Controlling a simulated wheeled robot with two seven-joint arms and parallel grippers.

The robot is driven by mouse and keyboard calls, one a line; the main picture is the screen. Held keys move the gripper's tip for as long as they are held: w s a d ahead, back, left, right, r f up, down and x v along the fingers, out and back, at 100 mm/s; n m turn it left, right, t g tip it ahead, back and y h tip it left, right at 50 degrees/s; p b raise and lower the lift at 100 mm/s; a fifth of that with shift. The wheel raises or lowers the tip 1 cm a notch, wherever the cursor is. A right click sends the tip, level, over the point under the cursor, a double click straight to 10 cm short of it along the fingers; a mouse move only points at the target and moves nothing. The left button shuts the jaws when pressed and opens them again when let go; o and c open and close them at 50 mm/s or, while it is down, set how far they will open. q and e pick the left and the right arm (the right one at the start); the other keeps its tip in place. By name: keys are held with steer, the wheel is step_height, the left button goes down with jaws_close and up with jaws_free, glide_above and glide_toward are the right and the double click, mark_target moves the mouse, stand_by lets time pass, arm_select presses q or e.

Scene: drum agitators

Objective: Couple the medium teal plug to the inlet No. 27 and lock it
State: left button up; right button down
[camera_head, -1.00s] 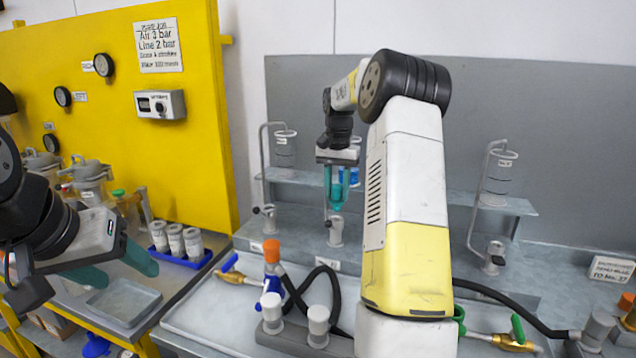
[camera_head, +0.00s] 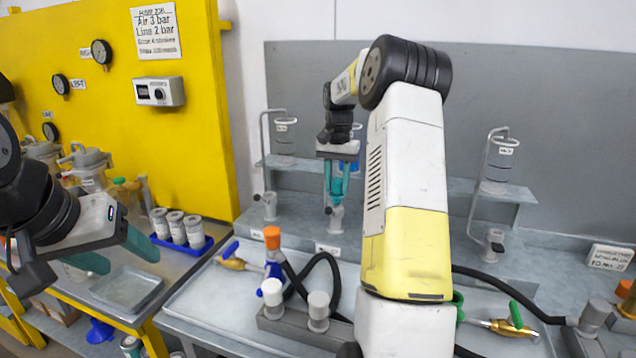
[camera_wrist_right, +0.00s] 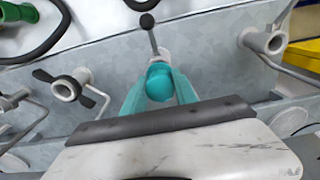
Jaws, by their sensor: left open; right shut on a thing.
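My right gripper (camera_head: 337,195) is shut on the teal plug (camera_wrist_right: 160,82), which shows as a rounded teal body between the teal fingers in the right wrist view. In the head view the fingers point down just above a grey inlet (camera_head: 335,218) on the steel bench. In the wrist view this inlet has a lever with a dark ball end (camera_wrist_right: 147,21). The plug hides its mouth, so I cannot tell whether they touch. The number on the inlet's label is too small to read. My left gripper (camera_head: 118,256) is open and empty at the left.
Other inlets stand to both sides, one with a wing-shaped handle (camera_wrist_right: 66,88). An orange-topped plug (camera_head: 272,238) and a black hose (camera_head: 328,268) are nearer. A blue rack (camera_head: 183,243) of jars and a metal tray (camera_head: 127,288) lie left. A sign (camera_head: 610,257) stands right.

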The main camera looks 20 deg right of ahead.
mark_target(337, 193)
steer(key=shift+f, duration=0.25)
stand_by(0.4)
steer(key=shift+f, duration=1.05)
steer(key=shift+f, duration=0.3)
stand_by(0.3)
steer(key=c, duration=0.9)
jaws_free()
steer(key=shift+r, duration=3.9)
